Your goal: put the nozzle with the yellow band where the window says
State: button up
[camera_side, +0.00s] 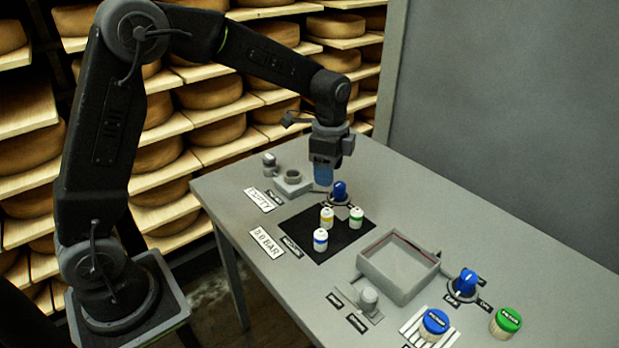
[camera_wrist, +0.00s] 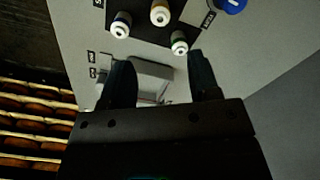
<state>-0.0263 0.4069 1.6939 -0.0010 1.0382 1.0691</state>
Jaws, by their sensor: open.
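The nozzle with the yellow band (camera_side: 327,218) stands upright on a black mat (camera_side: 312,252), between a blue-banded nozzle (camera_side: 320,240) and a green-banded nozzle (camera_side: 356,217). In the wrist view the yellow-banded nozzle (camera_wrist: 160,13) is at the top edge, with the blue-banded (camera_wrist: 120,26) and green-banded (camera_wrist: 179,42) ones beside it. My gripper (camera_side: 322,178) is open and empty, above the table behind the mat. Its fingers (camera_wrist: 162,80) are apart from all the nozzles. A white window reads "EMPTY" (camera_side: 264,199) and another reads "0.0 BAR" (camera_side: 266,242).
A grey square fixture (camera_side: 292,184) sits behind the mat, near a blue knob (camera_side: 340,191). An open grey tray (camera_side: 428,277) lies to the right. Further right are another blue knob (camera_side: 466,283), a blue-lidded jar (camera_side: 434,323) and a green-lidded jar (camera_side: 507,321). Cheese shelves stand behind.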

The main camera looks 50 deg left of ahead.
jog(key=s+r+n+t, duration=0.3)
jog(key=s+r+n, duration=0.3)
jog(key=s+r, duration=0.55)
jog(key=s+d+f+n+t, duration=0.1)
jog(key=s+n, duration=0.5)
jog(key=s, duration=0.6)
jog(key=shift+s+f+t, duration=0.3)
jog(key=shift+s+t, duration=0.05)
jog(key=shift+t, duration=0.45)
jog(key=shift+d, duration=0.1)
